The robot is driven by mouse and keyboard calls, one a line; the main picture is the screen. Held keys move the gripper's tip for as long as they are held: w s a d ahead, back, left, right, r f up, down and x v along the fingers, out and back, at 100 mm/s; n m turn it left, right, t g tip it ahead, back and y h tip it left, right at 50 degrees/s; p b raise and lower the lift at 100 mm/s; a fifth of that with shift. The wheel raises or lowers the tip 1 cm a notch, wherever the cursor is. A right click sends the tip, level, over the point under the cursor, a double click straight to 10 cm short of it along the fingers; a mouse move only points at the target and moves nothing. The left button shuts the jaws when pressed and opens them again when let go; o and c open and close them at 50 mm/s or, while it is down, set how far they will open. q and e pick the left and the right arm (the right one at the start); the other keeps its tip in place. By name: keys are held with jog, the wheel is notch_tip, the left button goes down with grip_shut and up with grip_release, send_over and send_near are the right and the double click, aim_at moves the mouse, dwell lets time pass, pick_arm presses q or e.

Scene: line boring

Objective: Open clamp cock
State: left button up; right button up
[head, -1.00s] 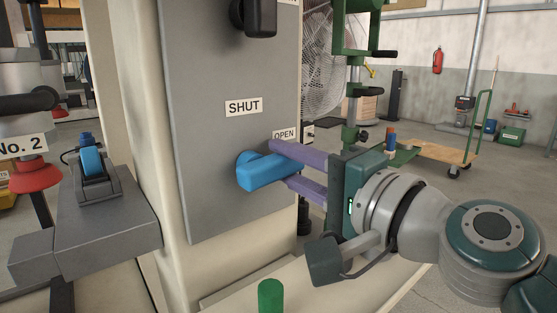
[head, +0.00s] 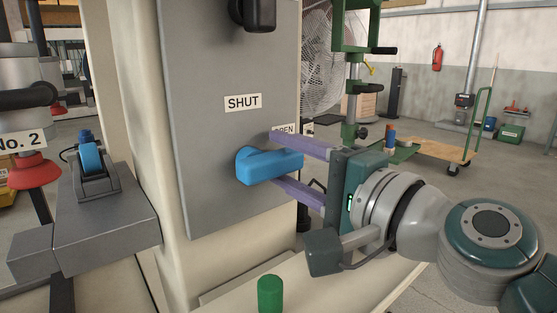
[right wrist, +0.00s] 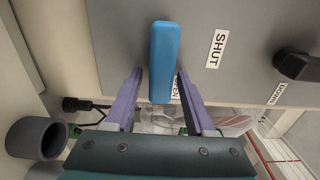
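The blue cock handle (head: 268,166) sits on the grey panel (head: 215,195) and points right, toward the partly covered OPEN label (head: 286,129). The SHUT label (head: 243,102) is above it. My right gripper (head: 283,163) is open, with one purple finger above the handle and one below. In the right wrist view the blue handle (right wrist: 161,62) stands between the spread fingers of my right gripper (right wrist: 158,75), with a gap on each side. My left gripper is not in view.
A black knob (head: 256,14) is higher on the panel. A grey block with a blue switch (head: 90,160) stands at the left. A green peg (head: 270,294) stands below the panel. A fan (head: 318,65) and a wooden cart (head: 440,147) are behind.

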jog(key=shift+o, duration=0.4)
jog(key=shift+s, duration=0.1)
jog(key=shift+s+d, duration=0.25)
jog(key=shift+d, duration=0.05)
jog(key=v, duration=0.9)
jog(key=shift+a+r, duration=0.1)
